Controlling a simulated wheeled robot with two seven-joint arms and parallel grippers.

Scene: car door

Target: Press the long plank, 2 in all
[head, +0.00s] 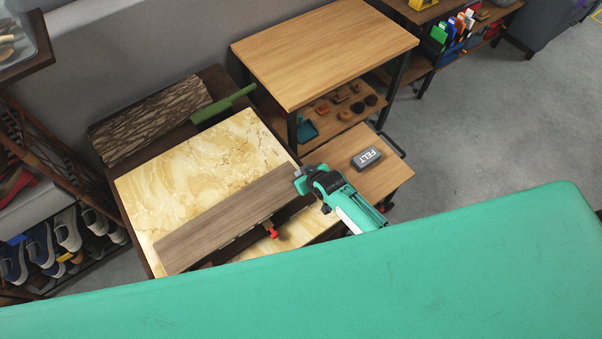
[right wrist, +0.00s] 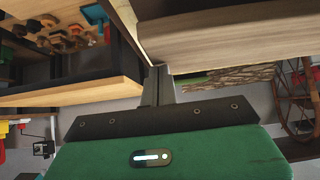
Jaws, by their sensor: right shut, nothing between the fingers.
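The long plank (head: 225,222) is grey-brown and lies slanted along the front part of a pale yellow marbled board (head: 190,165). My right gripper (head: 298,176) is shut and empty at the plank's right end. In the right wrist view its closed fingers (right wrist: 158,85) are close to a wooden piece that looks like the plank's end (right wrist: 230,35); I cannot tell whether they touch. My left gripper is not in view.
A rough bark-like slab (head: 150,118) and a green handled tool (head: 222,105) lie behind the board. A red-tipped part (head: 271,231) sticks out below the plank. A wooden table (head: 325,45) stands behind; a lower top (head: 385,178) at right holds a dark FELT block (head: 367,157).

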